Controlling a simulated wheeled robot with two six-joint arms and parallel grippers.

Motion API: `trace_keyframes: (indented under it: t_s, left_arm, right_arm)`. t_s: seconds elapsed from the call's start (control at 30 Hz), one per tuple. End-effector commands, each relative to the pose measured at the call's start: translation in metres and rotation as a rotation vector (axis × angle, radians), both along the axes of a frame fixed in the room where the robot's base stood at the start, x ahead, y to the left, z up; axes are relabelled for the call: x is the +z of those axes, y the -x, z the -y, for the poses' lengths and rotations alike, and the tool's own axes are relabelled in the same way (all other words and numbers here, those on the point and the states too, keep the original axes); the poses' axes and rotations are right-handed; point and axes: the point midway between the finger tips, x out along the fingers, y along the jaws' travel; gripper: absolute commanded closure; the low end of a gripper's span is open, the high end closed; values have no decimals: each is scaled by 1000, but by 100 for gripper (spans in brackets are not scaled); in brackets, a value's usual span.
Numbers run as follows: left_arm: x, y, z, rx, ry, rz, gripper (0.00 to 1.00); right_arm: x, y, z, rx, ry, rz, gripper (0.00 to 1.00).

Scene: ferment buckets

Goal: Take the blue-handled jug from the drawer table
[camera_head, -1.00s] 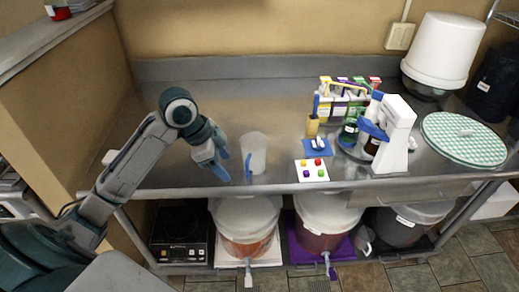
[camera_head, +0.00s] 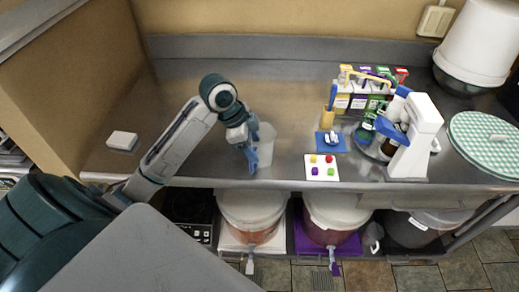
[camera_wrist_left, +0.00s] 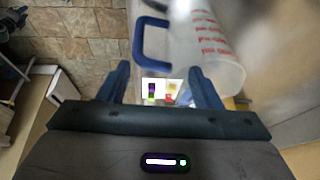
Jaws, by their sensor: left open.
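The jug (camera_head: 268,142) is a clear, pale cup standing on the metal table (camera_head: 200,100) near its front edge. In the left wrist view the jug (camera_wrist_left: 208,50) shows red markings, and its blue handle (camera_wrist_left: 140,42) lies just beyond my fingertips, roughly between them. My left gripper (camera_head: 251,150) is at the jug's left side, covering the handle in the head view. In the wrist view the left gripper (camera_wrist_left: 158,72) is open, with nothing between its fingers. Whether a finger touches the handle, I cannot tell. My right gripper is out of view.
A white card with coloured pieces (camera_head: 321,167) and a blue mat (camera_head: 331,142) lie right of the jug. Bottles and a white stand mixer (camera_head: 417,140) are further right. Lidded buckets (camera_head: 252,208) stand on the shelf below. A white block (camera_head: 122,140) lies left.

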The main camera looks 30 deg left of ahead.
Motion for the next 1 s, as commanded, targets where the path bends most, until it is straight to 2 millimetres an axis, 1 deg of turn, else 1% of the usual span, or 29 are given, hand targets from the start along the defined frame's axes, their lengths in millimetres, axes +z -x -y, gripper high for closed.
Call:
trace_keyframes:
  t_s: [0.03, 0.07, 0.17, 0.2, 0.33, 0.57, 0.6, 0.67, 0.7, 0.87, 0.9, 1.0]
  left_arm:
    - [-4, -1, 4, 0, 5, -5, 42]
    - [-8, -2, 5, 1, 6, -6, 42]
    - [-20, -6, 10, 1, 5, -4, 42]
    - [-26, -7, 12, 2, 5, -4, 42]
    - [-37, -10, 14, 1, 1, -2, 42]
    - [-39, -10, 14, 1, -1, -1, 42]
    - [-38, -10, 14, 1, -1, -1, 45]
    - [-38, -10, 14, 0, -1, -1, 57]
    - [-38, -10, 14, 0, -1, -1, 65]
    - [-38, -10, 14, 0, -1, -1, 97]
    - [-38, -10, 14, 0, -1, -1, 100]
    - [-38, -10, 14, 0, -1, -1, 100]
  right_arm:
    - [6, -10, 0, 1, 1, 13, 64]
    - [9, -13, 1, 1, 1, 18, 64]
    - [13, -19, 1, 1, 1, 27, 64]
    - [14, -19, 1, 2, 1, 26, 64]
    - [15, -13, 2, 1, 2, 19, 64]
    - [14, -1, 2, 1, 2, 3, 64]
    - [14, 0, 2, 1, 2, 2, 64]
    - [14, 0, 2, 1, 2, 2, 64]
    - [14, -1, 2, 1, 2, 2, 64]
    - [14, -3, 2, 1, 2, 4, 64]
    - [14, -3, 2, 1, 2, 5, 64]
    - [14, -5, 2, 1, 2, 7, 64]
